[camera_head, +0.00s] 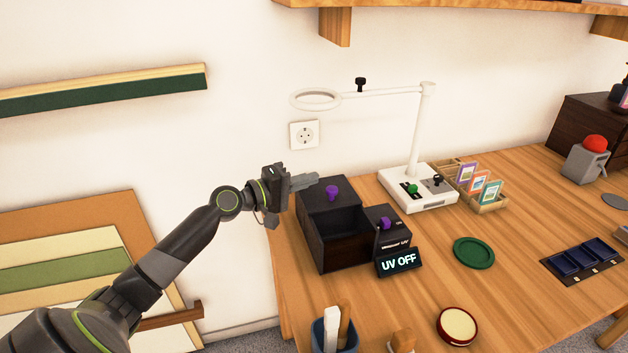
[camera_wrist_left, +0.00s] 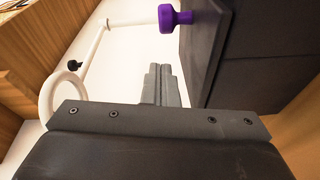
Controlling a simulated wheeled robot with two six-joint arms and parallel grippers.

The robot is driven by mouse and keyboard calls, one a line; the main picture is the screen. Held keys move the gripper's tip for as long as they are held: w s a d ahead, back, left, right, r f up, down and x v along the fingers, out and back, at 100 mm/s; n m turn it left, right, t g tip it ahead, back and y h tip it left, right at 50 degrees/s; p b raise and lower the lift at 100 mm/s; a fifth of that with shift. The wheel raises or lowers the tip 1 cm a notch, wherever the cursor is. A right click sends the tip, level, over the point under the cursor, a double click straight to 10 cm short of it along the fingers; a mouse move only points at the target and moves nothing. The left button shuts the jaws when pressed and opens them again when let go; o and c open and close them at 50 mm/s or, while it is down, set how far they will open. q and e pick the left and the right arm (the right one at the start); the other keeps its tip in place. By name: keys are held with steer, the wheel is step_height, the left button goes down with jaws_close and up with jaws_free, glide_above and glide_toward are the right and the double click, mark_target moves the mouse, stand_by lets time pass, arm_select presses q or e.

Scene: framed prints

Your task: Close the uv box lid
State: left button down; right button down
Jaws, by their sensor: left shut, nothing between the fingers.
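The dark uv box (camera_head: 345,252) stands on the table with a display reading "UV OFF" at its front right. In the left wrist view the shut fingers (camera_wrist_left: 161,85) point toward the wall side, with the knob (camera_wrist_left: 176,18) and lid (camera_wrist_left: 202,45) beyond to the right, apart from the fingers.
A white ring lamp (camera_head: 415,130) stands behind right. A card rack (camera_head: 488,205), green dish (camera_head: 474,252), blue tray (camera_head: 582,262), round tin (camera_head: 457,325) and blue cup (camera_head: 333,338) are around. A shelf (camera_head: 460,4) hangs above.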

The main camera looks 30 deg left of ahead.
mark_target(314, 199)
arm_select(q)
steer(key=shift+s+d+r+p, duration=0.1)
steer(key=shift+s+d+p, duration=0.25)
steer(key=shift+d, duration=0.55)
steer(key=shift+d+f, duration=0.2)
steer(key=shift+d, duration=0.1)
arm_select(e)
steer(key=shift+s+r, duration=0.35)
steer(key=shift+r, duration=0.05)
arm_select(q)
steer(key=shift+s, duration=0.1)
